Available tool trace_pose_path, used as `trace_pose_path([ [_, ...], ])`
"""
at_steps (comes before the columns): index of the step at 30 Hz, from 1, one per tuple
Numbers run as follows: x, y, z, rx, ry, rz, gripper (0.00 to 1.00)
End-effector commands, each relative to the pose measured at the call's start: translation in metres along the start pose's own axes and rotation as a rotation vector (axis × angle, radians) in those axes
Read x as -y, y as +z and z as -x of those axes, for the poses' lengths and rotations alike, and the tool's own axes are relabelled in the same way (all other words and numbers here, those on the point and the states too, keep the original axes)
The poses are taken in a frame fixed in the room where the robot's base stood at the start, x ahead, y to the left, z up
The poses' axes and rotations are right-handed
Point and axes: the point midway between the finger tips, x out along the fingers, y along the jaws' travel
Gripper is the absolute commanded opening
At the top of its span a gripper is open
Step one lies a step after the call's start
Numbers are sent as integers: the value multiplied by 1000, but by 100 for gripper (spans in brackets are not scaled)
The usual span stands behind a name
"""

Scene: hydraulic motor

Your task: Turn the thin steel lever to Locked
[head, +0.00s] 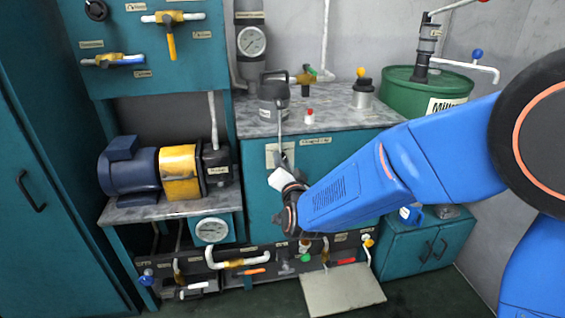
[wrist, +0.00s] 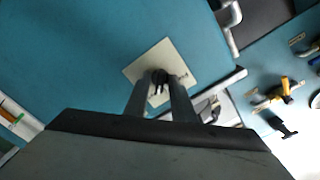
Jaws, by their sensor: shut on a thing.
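A pale label plate (head: 272,147) is on the front of the teal cabinet, just under the worktop. The thin steel lever (wrist: 159,77) sits at the middle of this plate, showing only as a small dark piece between the fingertips in the wrist view. My gripper (head: 282,164) reaches the plate from the lower right. In the wrist view, my gripper's two fingers (wrist: 160,88) are shut on the lever. The fingers cover most of the lever, so its angle is hard to tell. Lettering on the plate (wrist: 146,66) is partly hidden and too small to read.
The grey worktop (head: 345,122) above holds a dark canister (head: 272,97) and small valves. A blue and yellow motor (head: 180,172) stands to the left. Pipes with coloured valve handles run below. A green drum (head: 425,92) stands at the right, behind my arm.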

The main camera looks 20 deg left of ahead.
Motion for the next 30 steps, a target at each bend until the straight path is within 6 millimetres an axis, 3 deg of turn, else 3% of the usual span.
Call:
trace_pose_path([
  [17,-1,1,1,2,2,-35,1],
  [18,-1,1,1,2,2,-35,25],
  [19,-1,1,1,2,2,-35,29],
  [30,0,0,4,1,1,-35,29],
])
